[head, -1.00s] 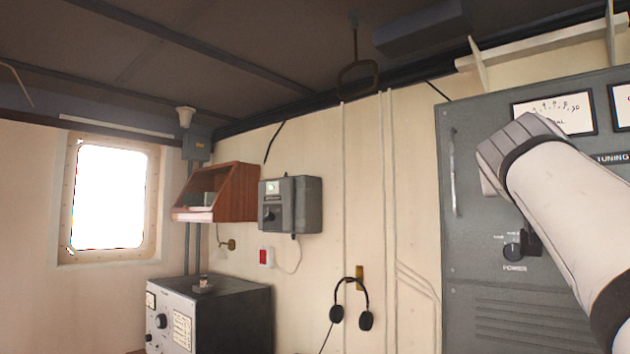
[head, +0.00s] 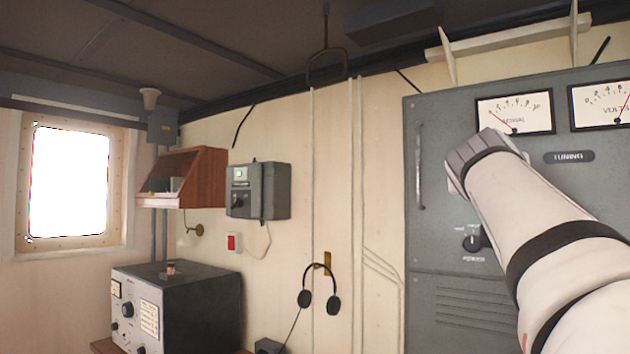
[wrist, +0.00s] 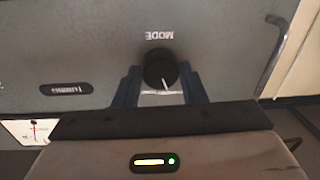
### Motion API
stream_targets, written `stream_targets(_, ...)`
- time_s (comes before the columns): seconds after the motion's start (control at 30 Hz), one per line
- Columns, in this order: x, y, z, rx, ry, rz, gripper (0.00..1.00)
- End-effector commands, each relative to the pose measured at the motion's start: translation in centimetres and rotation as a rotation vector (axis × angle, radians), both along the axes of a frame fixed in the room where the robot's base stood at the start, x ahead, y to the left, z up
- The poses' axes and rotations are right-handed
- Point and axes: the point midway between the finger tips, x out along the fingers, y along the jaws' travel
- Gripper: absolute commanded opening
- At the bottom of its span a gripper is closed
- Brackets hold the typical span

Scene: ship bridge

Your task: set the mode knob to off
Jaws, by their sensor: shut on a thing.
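The mode knob (wrist: 159,68) is a round black knob with a white pointer line, under the printed word MODE, on a grey cabinet face (wrist: 90,35). The wrist view shows it upside down. The pointer line runs down and slightly right in that picture, toward small white markings partly hidden below the knob. My gripper (wrist: 160,76) has its two dark blue fingers on either side of the knob, closed on it. In the head view my gripper (head: 475,160) is against the cabinet (head: 425,240) below the signal meter, and hides the mode knob.
A power knob (head: 471,243) sits lower on the cabinet. A vertical handle (head: 419,165) is at its left edge, and a TUNING label (head: 569,156) is right of my gripper. Headphones (head: 319,290) hang on the wall to the left.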

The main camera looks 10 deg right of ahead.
Motion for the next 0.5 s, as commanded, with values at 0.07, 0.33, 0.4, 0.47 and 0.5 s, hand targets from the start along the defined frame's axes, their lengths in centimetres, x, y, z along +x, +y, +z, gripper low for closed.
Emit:
stream_targets(0.07, 0.0, 0.0, 0.0, 0.0, 0.0, -0.001, 0.25)
stream_targets(0.33, -0.1, 0.2, 0.0, -0.004, 0.003, -0.003, 0.14)
stream_targets(0.4, -0.1, 0.0, 0.1, -0.012, 0.011, -0.003, 0.14)
stream_targets(0.47, -0.1, 0.0, 0.1, -0.022, 0.022, -0.002, 0.14)
stream_targets(0.5, -0.1, -0.1, 0.2, -0.032, 0.033, -0.002, 0.14)
